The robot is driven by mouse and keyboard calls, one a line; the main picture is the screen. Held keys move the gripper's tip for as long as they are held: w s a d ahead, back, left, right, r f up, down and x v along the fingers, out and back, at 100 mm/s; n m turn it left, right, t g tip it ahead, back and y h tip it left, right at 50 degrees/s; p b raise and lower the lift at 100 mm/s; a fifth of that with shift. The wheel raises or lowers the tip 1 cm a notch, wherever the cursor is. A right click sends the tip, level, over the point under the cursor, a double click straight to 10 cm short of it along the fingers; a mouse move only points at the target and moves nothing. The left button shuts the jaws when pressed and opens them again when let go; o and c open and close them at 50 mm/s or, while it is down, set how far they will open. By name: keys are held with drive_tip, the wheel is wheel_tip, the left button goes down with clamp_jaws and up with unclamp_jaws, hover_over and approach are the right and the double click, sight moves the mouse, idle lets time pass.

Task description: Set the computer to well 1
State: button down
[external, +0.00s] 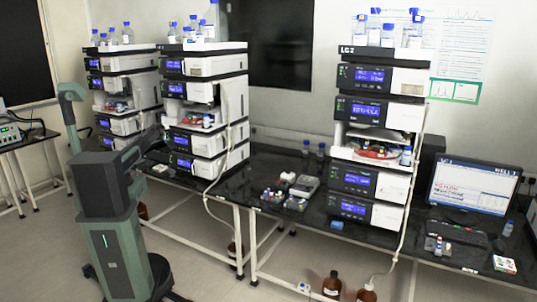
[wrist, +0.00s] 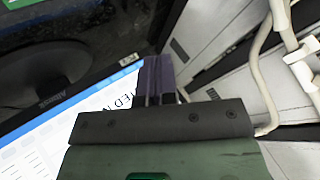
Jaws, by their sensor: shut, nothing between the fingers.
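A computer monitor (external: 473,190) stands on the right end of the dark bench. Its header shows "LC 1" at left and "WELL" with a digit at right that is too small to read surely. A keyboard (external: 457,234) lies in front of it. In the wrist view, a monitor screen (wrist: 40,150) shows upside down, with large black letters partly hidden behind my gripper. I cannot tell whether it is the same monitor. My gripper (wrist: 158,75) has purple fingers, shut and empty, over or close to that screen's edge. In the external view my gripper is not clear behind my arm.
Instrument stacks stand at left (external: 135,95), centre (external: 205,110) and right (external: 375,130), with bottles on top. Small racks (external: 285,200) lie on the middle bench. Pale tubing (wrist: 265,75) runs beside a grey cabinet at right in the wrist view.

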wheel_tip(320, 180, down, 9)
drive_tip(key=b, duration=0.8)
drive_tip(key=shift+b, duration=0.35)
idle(1.3)
drive_tip(key=shift+f+b, duration=0.35)
drive_tip(key=shift+b, duration=0.05)
drive_tip(key=shift+f+b, duration=0.4)
idle(0.3)
idle(0.4)
drive_tip(key=shift+r+p, duration=0.85)
wheel_tip(320, 180, up, 5)
drive_tip(key=p, duration=0.5)
drive_tip(key=shift+r, duration=0.1)
